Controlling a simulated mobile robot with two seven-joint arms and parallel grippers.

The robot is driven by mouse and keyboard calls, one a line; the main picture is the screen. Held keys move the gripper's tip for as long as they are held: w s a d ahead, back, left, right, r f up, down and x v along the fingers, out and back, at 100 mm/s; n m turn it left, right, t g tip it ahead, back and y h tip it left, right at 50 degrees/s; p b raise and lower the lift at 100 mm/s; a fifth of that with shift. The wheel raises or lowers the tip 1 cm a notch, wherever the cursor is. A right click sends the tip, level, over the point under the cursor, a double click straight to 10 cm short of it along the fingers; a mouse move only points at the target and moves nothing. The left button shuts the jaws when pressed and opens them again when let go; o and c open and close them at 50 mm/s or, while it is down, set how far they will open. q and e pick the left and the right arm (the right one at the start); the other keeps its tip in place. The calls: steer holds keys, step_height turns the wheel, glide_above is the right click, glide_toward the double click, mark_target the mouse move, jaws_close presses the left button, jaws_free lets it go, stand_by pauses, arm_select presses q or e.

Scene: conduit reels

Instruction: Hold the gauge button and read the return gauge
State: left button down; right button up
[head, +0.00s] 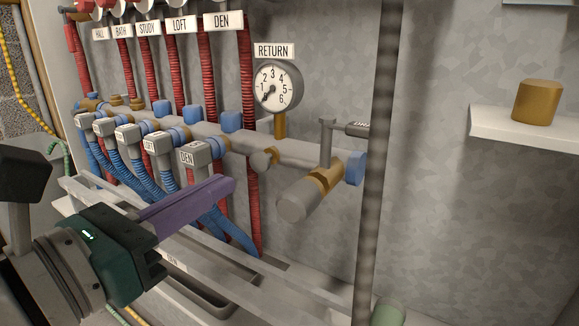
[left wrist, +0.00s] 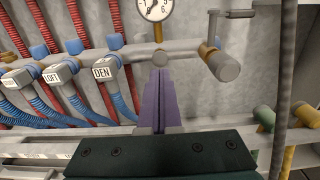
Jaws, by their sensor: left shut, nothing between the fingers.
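The return gauge (head: 277,88) is a round white dial under a RETURN label (head: 274,50). Its dark needle points to the lower left, below the 1. In the left wrist view the gauge (left wrist: 155,8) is cut off by the top edge. A small round knob (head: 263,159) sits on the grey manifold pipe below it; I cannot tell for certain that this is the gauge button. My left gripper (head: 231,184) has purple fingers, shut and empty. In the left wrist view its tips (left wrist: 160,74) line up just below the knob (left wrist: 160,58); contact is not clear. My right gripper is not in view.
A grey-ended valve (head: 305,196) juts out right of the knob. A dark vertical pipe (head: 376,150) stands in front of the wall. Blue hoses (head: 200,208) and the DEN actuator (head: 199,156) crowd the left. A shelf (head: 525,127) holds a brass cylinder (head: 537,101).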

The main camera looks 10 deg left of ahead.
mark_target(256, 164)
arm_select(q)
steer(key=shift+x, duration=2.45)
